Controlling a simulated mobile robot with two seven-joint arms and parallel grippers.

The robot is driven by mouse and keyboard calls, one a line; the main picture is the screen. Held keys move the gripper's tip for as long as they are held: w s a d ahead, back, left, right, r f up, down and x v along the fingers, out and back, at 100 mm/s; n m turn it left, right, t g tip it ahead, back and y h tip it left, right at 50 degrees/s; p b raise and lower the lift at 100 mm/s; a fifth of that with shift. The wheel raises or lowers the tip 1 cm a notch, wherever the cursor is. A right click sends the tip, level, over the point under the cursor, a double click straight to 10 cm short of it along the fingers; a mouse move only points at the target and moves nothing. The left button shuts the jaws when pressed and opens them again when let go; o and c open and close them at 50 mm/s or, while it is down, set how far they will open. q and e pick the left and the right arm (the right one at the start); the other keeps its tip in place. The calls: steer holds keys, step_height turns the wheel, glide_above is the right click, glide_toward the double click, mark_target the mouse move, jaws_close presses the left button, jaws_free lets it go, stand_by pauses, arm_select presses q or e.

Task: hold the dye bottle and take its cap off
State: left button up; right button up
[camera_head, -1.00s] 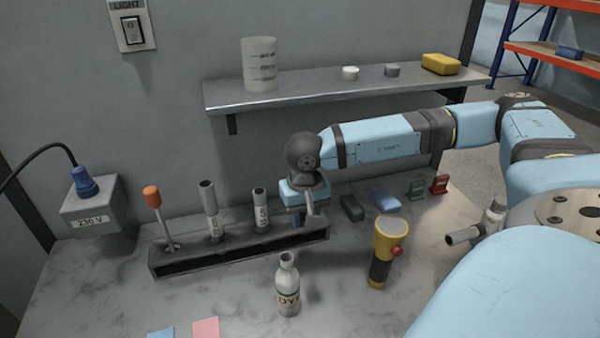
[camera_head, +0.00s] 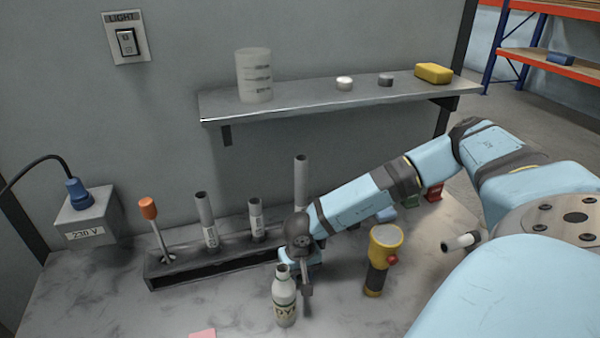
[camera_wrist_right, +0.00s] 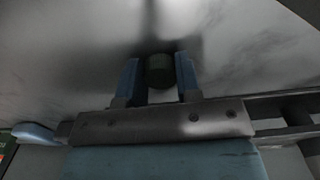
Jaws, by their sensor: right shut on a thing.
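The dye bottle (camera_head: 284,308), pale with a "DY" label, stands upright on the grey bench at the front. Its top (camera_head: 282,269) is a short, narrow grey neck; I cannot tell whether that is a cap. My right gripper (camera_head: 305,284) has come down at the bottle's right rear side and is shut on it near the upper part. My left gripper is not in view.
A rack (camera_head: 190,272) with several upright tubes and an orange-topped tool stands behind. A yellow torch (camera_head: 385,245) stands to the right. A small white cylinder (camera_head: 460,242) lies farther right. The shelf (camera_head: 310,102) carries a beaker, two small round pieces and a yellow block.

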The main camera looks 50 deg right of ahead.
mark_target(301, 276)
steer(key=shift+f, duration=0.2)
steer(key=o, duration=1)
steer(key=shift+r, duration=0.2)
steer(key=shift+r, duration=0.2)
step_height(301, 276, up, 12)
steer(key=shift+f+b, duration=0.15)
steer(key=shift+b, duration=0.3)
steer(key=shift+s, duration=0.1)
